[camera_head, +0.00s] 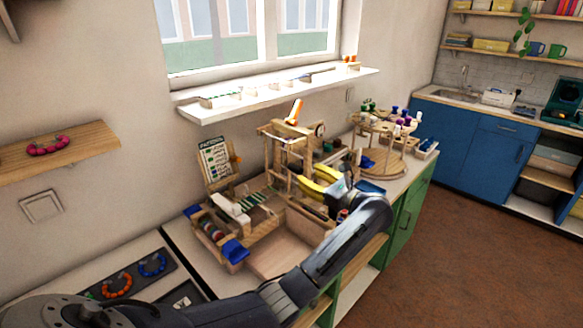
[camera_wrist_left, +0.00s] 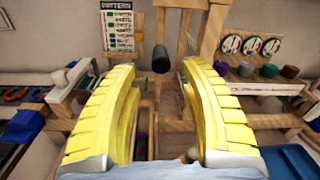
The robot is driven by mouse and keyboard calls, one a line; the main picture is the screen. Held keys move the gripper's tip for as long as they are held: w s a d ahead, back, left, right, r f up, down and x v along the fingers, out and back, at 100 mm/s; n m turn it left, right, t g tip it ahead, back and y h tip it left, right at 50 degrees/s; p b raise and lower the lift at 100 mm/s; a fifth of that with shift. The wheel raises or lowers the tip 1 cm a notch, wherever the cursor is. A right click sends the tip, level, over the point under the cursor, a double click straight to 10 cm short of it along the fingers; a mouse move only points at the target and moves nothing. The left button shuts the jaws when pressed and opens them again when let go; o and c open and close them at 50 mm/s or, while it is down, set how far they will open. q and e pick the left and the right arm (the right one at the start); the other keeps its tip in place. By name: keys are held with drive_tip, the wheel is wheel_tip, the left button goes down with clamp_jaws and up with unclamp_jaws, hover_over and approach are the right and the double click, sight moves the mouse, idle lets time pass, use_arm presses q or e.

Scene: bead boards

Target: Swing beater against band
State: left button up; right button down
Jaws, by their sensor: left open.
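A wooden loom-like frame (camera_head: 275,145) stands on the counter below the window, with an orange-topped lever rising from it. A greenish striped strip (camera_head: 262,196), perhaps the band, lies at its left. My left gripper (camera_head: 318,183) has yellow fingers and is at the front right of the frame. In the left wrist view the fingers (camera_wrist_left: 160,70) are spread wide with nothing between their pads. A dark rounded knob (camera_wrist_left: 161,59) shows beyond and between the fingertips, apparently apart from them. I cannot tell for sure which part is the beater. My right gripper is not in view.
A round wooden rack (camera_head: 378,160) with colored spools is at the right, near a blue tray (camera_head: 371,188). Bead rings lie on a dark board (camera_head: 133,284) at lower left. Bare wood (camera_head: 282,255) lies in front.

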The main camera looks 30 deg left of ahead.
sight(290, 165)
use_arm(q)
drive_tip(key=x, duration=0.8)
drive_tip(key=shift+a, duration=0.35)
clamp_jaws()
